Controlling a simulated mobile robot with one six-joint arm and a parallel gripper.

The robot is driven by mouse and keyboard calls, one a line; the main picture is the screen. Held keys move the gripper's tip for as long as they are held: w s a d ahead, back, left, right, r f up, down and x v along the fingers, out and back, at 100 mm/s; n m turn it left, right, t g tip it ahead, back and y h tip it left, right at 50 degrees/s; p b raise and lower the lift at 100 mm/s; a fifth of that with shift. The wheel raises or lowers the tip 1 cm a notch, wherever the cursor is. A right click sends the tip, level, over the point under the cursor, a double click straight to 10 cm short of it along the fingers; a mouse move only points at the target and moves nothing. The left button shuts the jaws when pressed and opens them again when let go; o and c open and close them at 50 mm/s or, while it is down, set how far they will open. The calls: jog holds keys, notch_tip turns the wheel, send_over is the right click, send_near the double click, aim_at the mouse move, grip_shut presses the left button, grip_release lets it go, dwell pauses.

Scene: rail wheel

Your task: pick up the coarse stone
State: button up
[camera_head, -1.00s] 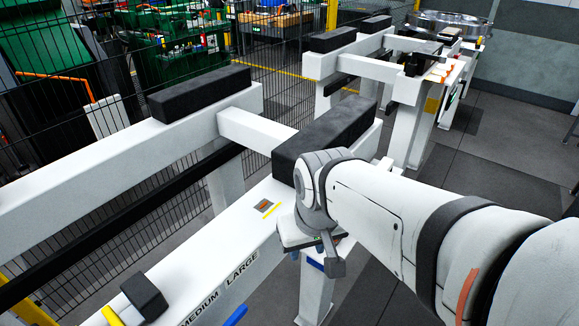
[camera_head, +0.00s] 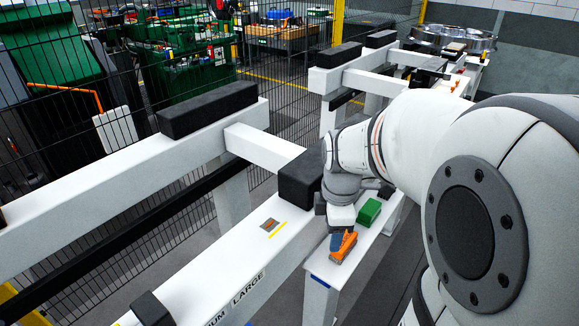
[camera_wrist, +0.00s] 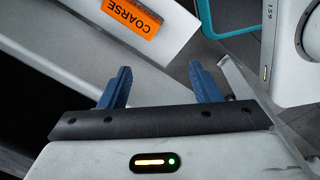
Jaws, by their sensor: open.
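The coarse stone (camera_wrist: 131,18) is an orange block with black COARSE lettering, lying on a white surface at the top of the wrist view. In the head view it is the orange block (camera_head: 346,249) near the front end of a narrow white stand (camera_head: 326,268), partly covered by my gripper. My gripper (camera_wrist: 161,84) is open, its two blue fingers apart with nothing between them. In the wrist view the stone lies beyond the fingertips, up and slightly left, not between them. In the head view my gripper (camera_head: 338,240) appears just above or beside the stone; contact cannot be told.
A green block (camera_head: 369,211) lies behind the stone on the same stand. A dark block (camera_head: 386,191) sits farther back. The white beam marked LARGE (camera_head: 225,280) runs close on the left, with a black pad (camera_head: 301,180) near my wrist.

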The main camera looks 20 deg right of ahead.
aim_at(345, 240)
jog(key=w+d+n, duration=0.1)
jog(key=n, duration=0.1)
jog(key=w+d+f+n, duration=0.1)
jog(key=d+n, duration=0.1)
jog(key=n, duration=0.1)
jog(key=w+d+f+n+p, duration=0.1)
jog(key=d+n, duration=0.1)
jog(key=n, duration=0.1)
jog(key=shift+w+g, duration=0.3)
jog(key=shift+g, duration=0.1)
jog(key=shift+w+d+f+n, duration=0.25)
jog(key=shift+d+n, duration=0.15)
jog(key=shift+n, duration=0.4)
jog(key=shift+f, duration=0.15)
jog(key=shift+n, duration=0.3)
notch_tip(345, 240, down, 8)
jog(key=shift+s+a+r+p, duration=0.1)
jog(key=shift+s+r+p, duration=0.1)
jog(key=shift+p, duration=0.35)
jog(key=shift+c, duration=0.3)
jog(key=c, duration=1.1)
jog(key=shift+c, duration=0.2)
